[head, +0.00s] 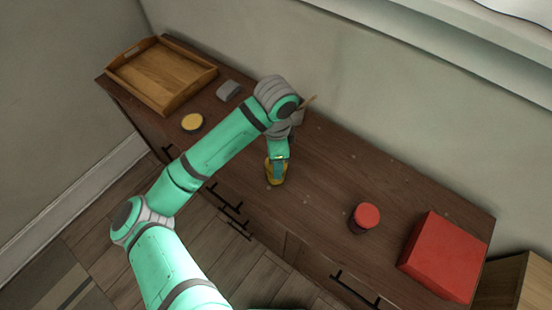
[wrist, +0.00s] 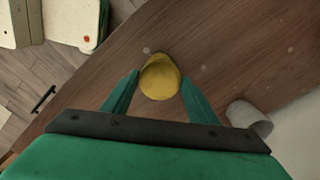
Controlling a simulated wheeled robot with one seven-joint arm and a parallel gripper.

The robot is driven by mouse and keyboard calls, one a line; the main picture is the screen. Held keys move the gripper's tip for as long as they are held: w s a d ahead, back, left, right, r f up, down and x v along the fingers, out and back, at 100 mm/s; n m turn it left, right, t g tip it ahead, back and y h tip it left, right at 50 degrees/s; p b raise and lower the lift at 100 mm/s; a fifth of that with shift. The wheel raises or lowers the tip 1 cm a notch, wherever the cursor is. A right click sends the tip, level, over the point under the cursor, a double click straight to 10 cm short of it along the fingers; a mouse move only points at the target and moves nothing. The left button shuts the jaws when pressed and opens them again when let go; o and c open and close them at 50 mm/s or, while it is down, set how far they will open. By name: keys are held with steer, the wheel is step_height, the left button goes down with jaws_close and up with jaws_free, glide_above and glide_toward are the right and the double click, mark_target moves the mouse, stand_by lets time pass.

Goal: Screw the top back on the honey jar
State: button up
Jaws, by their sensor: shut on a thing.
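My gripper (head: 277,160) is near the middle of the wooden cabinet top, pointing down. Its two fingers (wrist: 159,75) are on either side of a rounded yellow thing (wrist: 160,82) and shut on it. The yellow thing (head: 275,179) also shows below the fingers in the head view, low over or on the wood. I cannot tell whether it is the honey jar or its top. A flat round yellow disc with a dark rim (head: 192,122) lies on the cabinet to the left. It looks like a lid, but I cannot be sure.
A wooden tray (head: 122,71) stands at the far left, with a small grey block (head: 229,91) near it. A red-topped jar (head: 366,216) and a red box (head: 445,258) stand right. A grey cup (wrist: 249,117) is right of my fingers. Wood between gripper and red-topped jar is clear.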

steer(key=shift+m, duration=0.4)
steer(key=shift+m, duration=2.1)
steer(key=o, duration=1.2)
steer(key=shift+r, duration=3)
